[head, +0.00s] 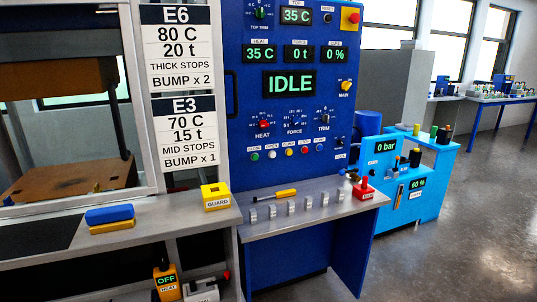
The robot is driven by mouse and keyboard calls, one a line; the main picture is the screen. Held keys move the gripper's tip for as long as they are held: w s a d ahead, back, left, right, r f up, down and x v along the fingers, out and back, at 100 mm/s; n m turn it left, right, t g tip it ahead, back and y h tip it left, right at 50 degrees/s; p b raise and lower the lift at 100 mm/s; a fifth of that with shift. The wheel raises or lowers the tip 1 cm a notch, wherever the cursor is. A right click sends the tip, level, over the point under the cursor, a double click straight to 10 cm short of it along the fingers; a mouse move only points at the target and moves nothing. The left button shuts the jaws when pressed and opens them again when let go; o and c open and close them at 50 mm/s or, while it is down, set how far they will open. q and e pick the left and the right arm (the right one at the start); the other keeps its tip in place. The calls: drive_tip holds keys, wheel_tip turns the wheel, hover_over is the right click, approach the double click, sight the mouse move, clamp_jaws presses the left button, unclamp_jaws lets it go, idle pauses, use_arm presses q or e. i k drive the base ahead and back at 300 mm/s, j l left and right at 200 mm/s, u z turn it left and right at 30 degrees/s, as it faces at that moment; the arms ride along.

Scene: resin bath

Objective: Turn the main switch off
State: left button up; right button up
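The main switch (346,86) is a small yellow knob on the right side of the blue control panel (240,150), just above a label reading MAIN. Its handle looks tilted, but it is too small to read its exact setting. The panel's large display (289,84) is lit and reads IDLE. Smaller lit displays read 35 C, 0 t and 0 %. Neither of my grippers is in view, and nothing covers the switch.
A red button on a yellow plate (350,18) is above the switch. Below the panel, a grey shelf (262,232) holds a yellow-handled tool (286,193), several metal blocks and a red item (364,190). A light-blue unit (428,200) stands right. Open floor lies at lower right.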

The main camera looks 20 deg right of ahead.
sight(345, 86)
drive_tip(key=i+l, duration=0.15)
drive_tip(key=l, duration=0.25)
drive_tip(key=i+l+u, duration=0.1)
drive_tip(key=l, duration=0.3)
drive_tip(key=i+l, duration=0.1)
drive_tip(key=l, duration=0.3)
drive_tip(key=i+l+u, duration=0.1)
drive_tip(key=l, duration=0.3)
drive_tip(key=i+l+u, duration=0.1)
drive_tip(key=l, duration=0.35)
